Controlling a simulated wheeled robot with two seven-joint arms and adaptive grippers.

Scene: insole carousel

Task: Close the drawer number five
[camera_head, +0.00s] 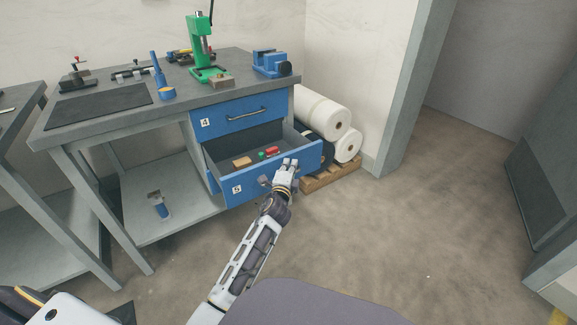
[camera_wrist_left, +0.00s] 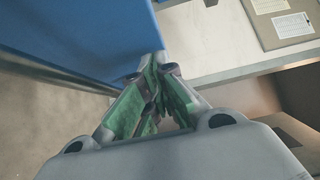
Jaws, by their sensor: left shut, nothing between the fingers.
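The drawer number five (camera_head: 245,187) has a blue front with a "5" label and stands pulled out from the workbench, below the shut drawer four (camera_head: 222,118). Inside it lie a tan block (camera_head: 242,161), a green item and a red item (camera_head: 272,151). My left gripper (camera_head: 289,163) is shut and empty at the drawer's front, right of its middle; it hides part of the front and handle. In the left wrist view the closed fingers (camera_wrist_left: 152,95) are close to a blue panel (camera_wrist_left: 85,40); contact cannot be told. My right gripper is not in view.
White rolls (camera_head: 322,112) lie on a pallet (camera_head: 330,175) right of the drawer. The floor in front (camera_head: 400,220) is clear.

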